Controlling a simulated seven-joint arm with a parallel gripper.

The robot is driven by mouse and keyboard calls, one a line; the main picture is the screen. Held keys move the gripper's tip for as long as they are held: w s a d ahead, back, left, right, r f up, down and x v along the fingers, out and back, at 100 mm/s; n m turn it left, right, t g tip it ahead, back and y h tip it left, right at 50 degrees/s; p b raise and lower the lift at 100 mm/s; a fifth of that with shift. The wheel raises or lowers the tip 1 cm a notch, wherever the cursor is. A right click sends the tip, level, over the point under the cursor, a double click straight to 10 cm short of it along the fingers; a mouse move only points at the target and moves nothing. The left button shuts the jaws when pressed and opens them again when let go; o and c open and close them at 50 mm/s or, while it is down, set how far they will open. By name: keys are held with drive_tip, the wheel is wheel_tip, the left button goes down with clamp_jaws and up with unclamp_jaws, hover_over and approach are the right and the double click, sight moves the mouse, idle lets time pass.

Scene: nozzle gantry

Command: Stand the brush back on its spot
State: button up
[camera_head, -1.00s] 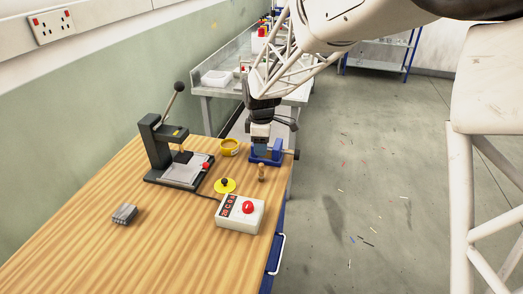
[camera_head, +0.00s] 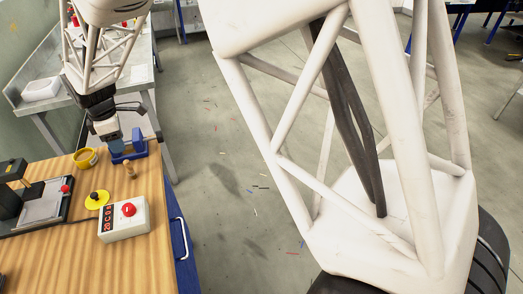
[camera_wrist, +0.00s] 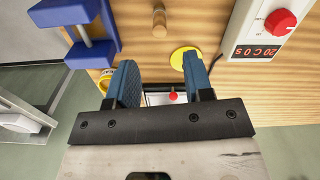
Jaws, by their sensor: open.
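A small light-wood upright piece (camera_head: 130,170), perhaps the brush, stands on the wooden table in front of the blue vise. It also shows at the top of the wrist view (camera_wrist: 159,22), and bristles cannot be made out. A yellow disc (camera_head: 92,205) with a black knob lies to its left and nearer; a finger partly covers it in the wrist view (camera_wrist: 179,62). I cannot tell which place is the brush's spot. My gripper (camera_wrist: 160,60) is open with nothing between its blue fingers. In the head view it hangs beside the vise, its tips hard to see.
A blue vise (camera_head: 135,150) and a yellow ring (camera_head: 84,158) stand near the table's far edge. A black press (camera_head: 12,190) is at left. The floor right of the table has scattered bits.

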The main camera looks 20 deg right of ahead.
drive_tip(key=s+d+r+m+t, duration=0.1)
drive_tip(key=s+d+r+m, duration=0.45)
drive_tip(key=d, duration=0.55)
drive_tip(key=s+d+r+m, duration=0.4)
drive_tip(key=s+d+r, duration=0.25)
drive_tip(key=d, duration=0.45)
drive_tip(key=s+d+m, duration=0.5)
drive_tip(key=s+d, duration=0.2)
drive_tip(key=s, duration=0.3)
drive_tip(key=s+d+m+t, duration=0.1)
drive_tip(key=s+d+m, duration=0.4)
drive_tip(key=s, duration=0.6)
drive_tip(key=d, duration=0.2)
drive_tip(key=shift+d+f+t, duration=0.3)
drive_tip(key=shift+d, duration=0.05)
